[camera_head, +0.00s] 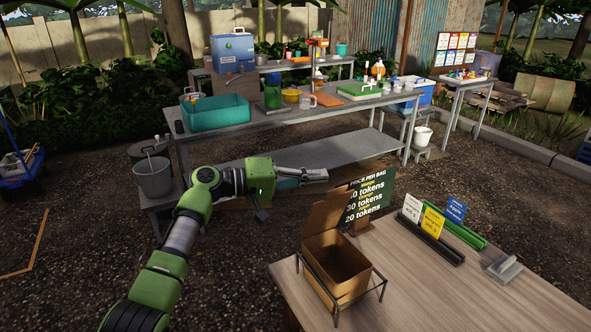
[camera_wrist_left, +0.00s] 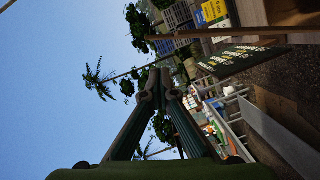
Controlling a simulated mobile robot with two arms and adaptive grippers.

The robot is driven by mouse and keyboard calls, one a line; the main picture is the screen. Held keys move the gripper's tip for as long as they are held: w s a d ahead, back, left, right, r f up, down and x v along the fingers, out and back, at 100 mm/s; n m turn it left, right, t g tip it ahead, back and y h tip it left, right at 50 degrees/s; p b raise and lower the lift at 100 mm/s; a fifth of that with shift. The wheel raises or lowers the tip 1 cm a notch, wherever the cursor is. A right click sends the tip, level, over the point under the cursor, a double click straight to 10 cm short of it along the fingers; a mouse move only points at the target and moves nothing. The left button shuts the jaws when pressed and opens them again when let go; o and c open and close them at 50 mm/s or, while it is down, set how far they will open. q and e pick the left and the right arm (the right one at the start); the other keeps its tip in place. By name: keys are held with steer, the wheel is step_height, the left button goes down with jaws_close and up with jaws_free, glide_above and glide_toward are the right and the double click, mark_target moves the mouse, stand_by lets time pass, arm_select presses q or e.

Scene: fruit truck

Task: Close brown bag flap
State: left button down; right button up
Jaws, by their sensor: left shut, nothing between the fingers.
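The brown bag (camera_head: 335,268) stands open-topped in a thin metal frame (camera_head: 382,284) at the left end of the wooden counter. Its flap (camera_head: 326,212) stands up at the back, tilted, leaving the bag's inside exposed. My left gripper (camera_head: 322,175) is shut and empty. In the head view it appears just above the flap's top edge, pointing right. I cannot tell how far apart they are in depth. In the left wrist view the fingers (camera_wrist_left: 161,80) meet at their tips with nothing between them. My right gripper is not in view.
A dark price board (camera_head: 369,197) stands behind the bag, close to my left gripper. Small signs (camera_head: 433,221) and a grey scraper-like tool (camera_head: 504,268) sit on the counter (camera_head: 440,295). A metal worktable (camera_head: 235,128) with a teal tub (camera_head: 216,112) stands farther back.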

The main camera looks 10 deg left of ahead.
mark_target(338, 191)
arm_select(q)
steer(key=shift+s+d+f+p, duration=0.2)
steer(key=shift+s+d+p, duration=0.05)
steer(key=shift+s, duration=0.25)
steer(key=shift+s+d+f+p, duration=0.15)
steer(key=shift+s+d+p, duration=0.05)
steer(key=shift+s, duration=0.25)
steer(key=shift+s+d+f, duration=0.25)
steer(key=shift+s, duration=0.2)
steer(key=shift+f, duration=0.1)
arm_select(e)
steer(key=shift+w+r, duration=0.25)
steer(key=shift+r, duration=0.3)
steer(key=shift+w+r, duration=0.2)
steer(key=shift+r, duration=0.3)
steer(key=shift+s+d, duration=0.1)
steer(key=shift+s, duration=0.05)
